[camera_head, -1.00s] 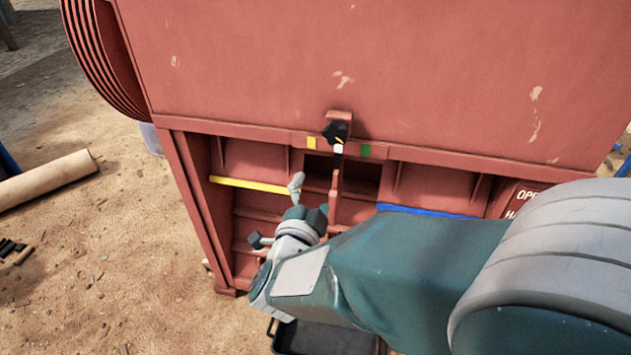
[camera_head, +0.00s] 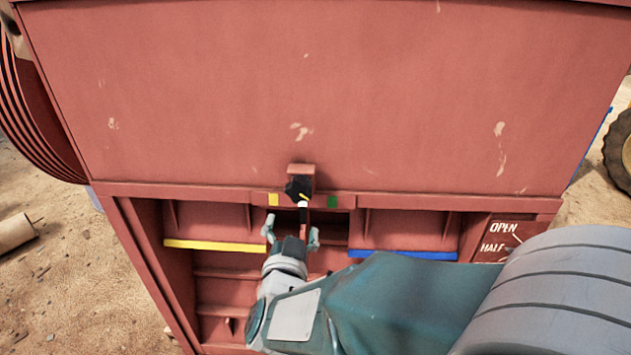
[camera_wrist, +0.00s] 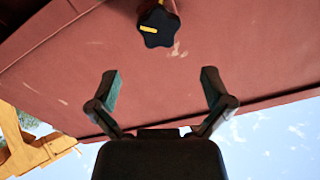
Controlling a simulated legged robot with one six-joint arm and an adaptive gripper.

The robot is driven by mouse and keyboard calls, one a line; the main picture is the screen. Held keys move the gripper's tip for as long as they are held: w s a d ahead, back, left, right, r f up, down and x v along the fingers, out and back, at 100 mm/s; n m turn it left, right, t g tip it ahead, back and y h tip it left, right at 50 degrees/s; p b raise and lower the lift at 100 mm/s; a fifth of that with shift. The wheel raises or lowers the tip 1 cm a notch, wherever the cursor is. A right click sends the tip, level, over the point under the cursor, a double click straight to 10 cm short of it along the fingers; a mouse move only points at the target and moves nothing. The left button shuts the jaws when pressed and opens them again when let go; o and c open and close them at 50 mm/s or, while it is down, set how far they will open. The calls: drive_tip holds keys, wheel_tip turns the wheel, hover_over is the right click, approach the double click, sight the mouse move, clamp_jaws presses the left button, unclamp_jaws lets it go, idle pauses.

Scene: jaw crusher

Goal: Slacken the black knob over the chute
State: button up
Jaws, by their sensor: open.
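The black knob (camera_head: 299,188) is star-shaped with a yellow mark, on a small red bracket above the chute opening (camera_head: 338,225) in the red machine. In the wrist view the knob (camera_wrist: 159,28) is at the top, beyond the fingertips, with its yellow mark pointing left. A dark lever with a white band (camera_head: 303,206) hangs just below the knob. My gripper (camera_head: 291,232) is open, its fingers spread on either side of the chute opening, below the knob. In the wrist view my gripper (camera_wrist: 160,85) is empty and does not touch the knob.
A yellow tag (camera_head: 273,200) and a green tag (camera_head: 332,201) flank the lever. A yellow bar (camera_head: 214,245) and a blue bar (camera_head: 403,254) edge the panels beside the chute. A sign reading OPEN and HALF (camera_head: 497,240) is at the right.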

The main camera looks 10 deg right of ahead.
sight(298, 193)
drive_tip(key=w, duration=0.3)
drive_tip(key=w+d, duration=0.1)
drive_tip(key=w, duration=0.3)
drive_tip(key=w+d, duration=0.1)
drive_tip(key=w, duration=0.2)
drive_tip(key=shift+w+d, duration=0.1)
drive_tip(key=shift+w, duration=0.15)
drive_tip(key=shift+c, duration=0.3)
drive_tip(key=c, duration=0.9)
